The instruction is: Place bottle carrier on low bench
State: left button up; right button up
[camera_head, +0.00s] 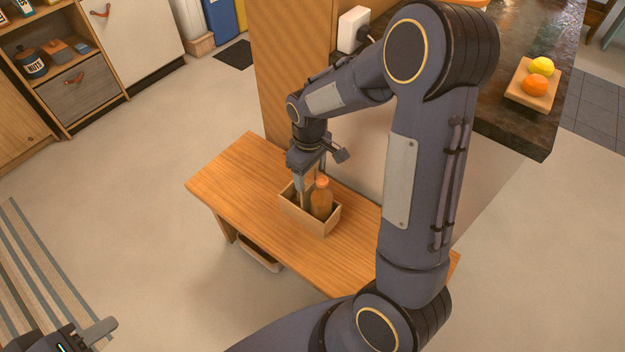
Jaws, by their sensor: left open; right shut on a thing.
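The bottle carrier (309,218) is a small open wooden box with an orange-brown bottle (321,199) standing in it. It is at the middle of the low wooden bench (235,183), and appears to rest on the bench top. My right gripper (303,184) reaches down from above and is shut on the carrier's upright middle part, beside the bottle; the grip itself is partly hidden. My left gripper (95,333) shows only in part at the lower left corner, open and away from the bench.
A dark counter (500,120) with a wooden tray (531,90) of fruit stands at the right. A slatted bench (22,270) is at the left, and shelves (70,60) are at the upper left. Bench top left of the carrier is clear. My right arm hides the bench's right part.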

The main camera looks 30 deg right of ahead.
jog(key=f, duration=0.1)
jog(key=w+d+f, duration=0.2)
jog(key=shift+w+f, duration=0.15)
jog(key=shift+f, duration=0.25)
jog(key=f, duration=0.1)
jog(key=f+b, duration=0.1)
jog(key=f, duration=0.1)
jog(key=shift+w+d+f, duration=0.2)
jog(key=shift+f, duration=0.1)
jog(key=shift+f, duration=0.2)
jog(key=o, duration=1.4)
jog(key=shift+o, duration=0.2)
jog(key=shift+r, duration=0.1)
